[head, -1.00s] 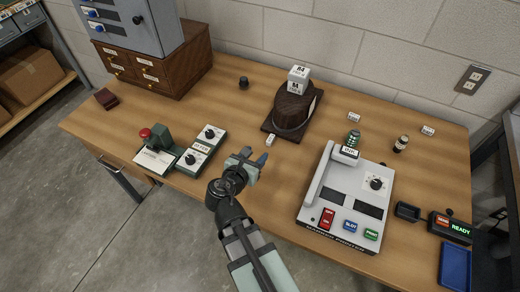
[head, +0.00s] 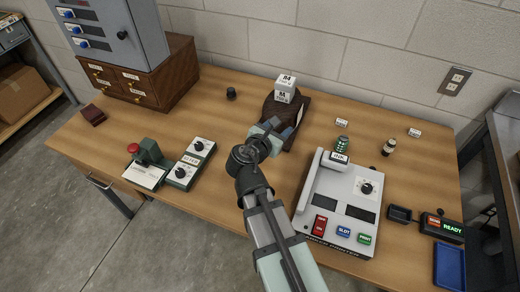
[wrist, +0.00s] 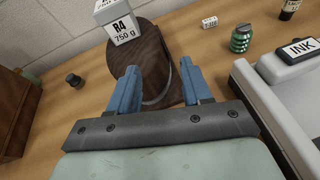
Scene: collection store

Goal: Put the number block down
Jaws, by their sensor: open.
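My gripper (head: 276,127) is open, at the front of a dark wooden block on a base (head: 300,108). In the wrist view its two blue fingers (wrist: 159,70) are spread over the front of that wood, with nothing visible held between them. A white box (head: 285,88) marked 750 g sits on top of the wooden block. Small white blocks with printed characters lie on the table, one behind the printer (head: 342,122) and one farther right (head: 414,132). I cannot tell which is the number block. The spot just in front of the wooden base is hidden by my gripper.
A grey printer (head: 345,200) with coloured buttons stands to the right, a green stamp-like bottle (head: 343,144) at its back. A drawer cabinet (head: 140,75) is at back left. Bare table lies between.

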